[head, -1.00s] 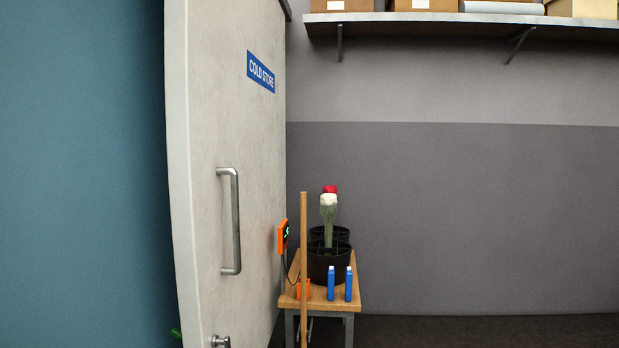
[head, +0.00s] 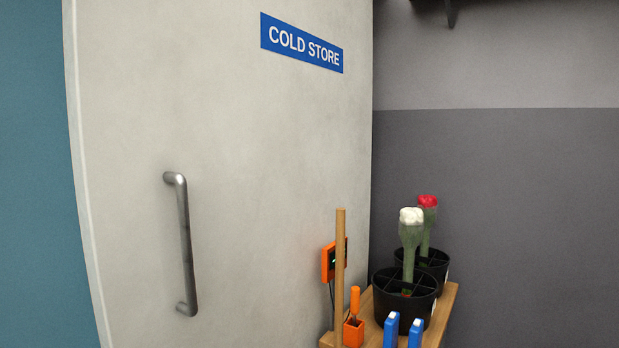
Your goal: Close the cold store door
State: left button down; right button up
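The cold store door (head: 235,190) is a large pale grey panel filling the left and middle of the head view. It carries a blue sign (head: 302,45) reading COLD STORE. A vertical metal handle (head: 185,245) is fixed to its face, left of centre. The door's left edge shows against a teal surface (head: 35,200). I cannot tell from this view how far the door stands open. Neither of my grippers is in view.
At the lower right a small wooden table (head: 448,305) holds two black pots (head: 405,295) with a white and a red tulip bunch, and two blue bottles (head: 391,330). A wooden pole (head: 340,280) stands before an orange device (head: 328,262). Grey wall lies to the right.

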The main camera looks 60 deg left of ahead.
aim_at(217, 146)
jog(key=u, duration=0.7)
jog(key=i, duration=1.55)
jog(key=u, duration=1.3)
